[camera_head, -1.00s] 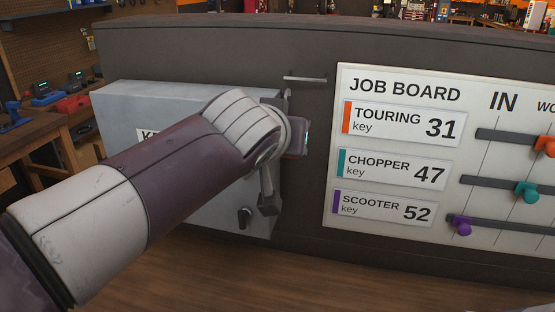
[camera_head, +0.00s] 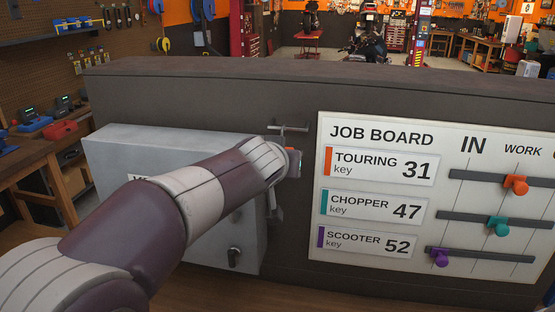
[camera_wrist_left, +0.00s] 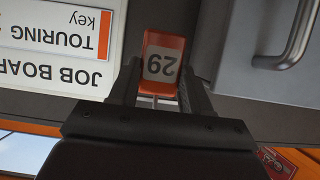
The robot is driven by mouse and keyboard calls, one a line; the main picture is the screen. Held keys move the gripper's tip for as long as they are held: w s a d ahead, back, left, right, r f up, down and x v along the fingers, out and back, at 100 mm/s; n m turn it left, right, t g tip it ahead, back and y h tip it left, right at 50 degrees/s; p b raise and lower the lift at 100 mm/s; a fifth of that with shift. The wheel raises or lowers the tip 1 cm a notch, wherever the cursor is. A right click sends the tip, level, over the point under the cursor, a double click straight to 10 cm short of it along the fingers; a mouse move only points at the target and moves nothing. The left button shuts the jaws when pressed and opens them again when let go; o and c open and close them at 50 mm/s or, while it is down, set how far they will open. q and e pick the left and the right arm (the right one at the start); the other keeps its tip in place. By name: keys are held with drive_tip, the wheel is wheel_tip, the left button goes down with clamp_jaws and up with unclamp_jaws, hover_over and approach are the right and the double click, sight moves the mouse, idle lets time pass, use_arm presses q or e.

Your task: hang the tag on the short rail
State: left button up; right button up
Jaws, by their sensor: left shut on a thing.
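The orange tag (camera_wrist_left: 163,62) with the number 29 is held between the fingers of my left gripper (camera_wrist_left: 157,92), and its number reads upside down in the left wrist view. In the head view my left gripper (camera_head: 293,162) is mostly hidden by its own wrist. It is just below the short metal rail (camera_head: 288,127) on the dark panel. I cannot tell whether the tag touches the rail. My right gripper is not in view.
A grey key cabinet (camera_head: 150,150) is left of the rail, partly behind my left arm; its handle (camera_wrist_left: 285,50) shows in the wrist view. The job board (camera_head: 375,285) with coloured sliders is to the right. The panel's top edge (camera_head: 300,68) runs above.

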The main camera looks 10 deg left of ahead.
use_arm(q)
drive_tip(key=x, duration=0.3)
drive_tip(key=r+p+x, duration=0.1)
drive_tip(key=x, duration=0.1)
drive_tip(key=shift+w, duration=0.2)
drive_tip(key=shift+r, duration=0.1)
drive_tip(key=o, duration=1.1)
drive_tip(key=shift+c, duration=0.2)
drive_tip(key=shift+s, duration=0.1)
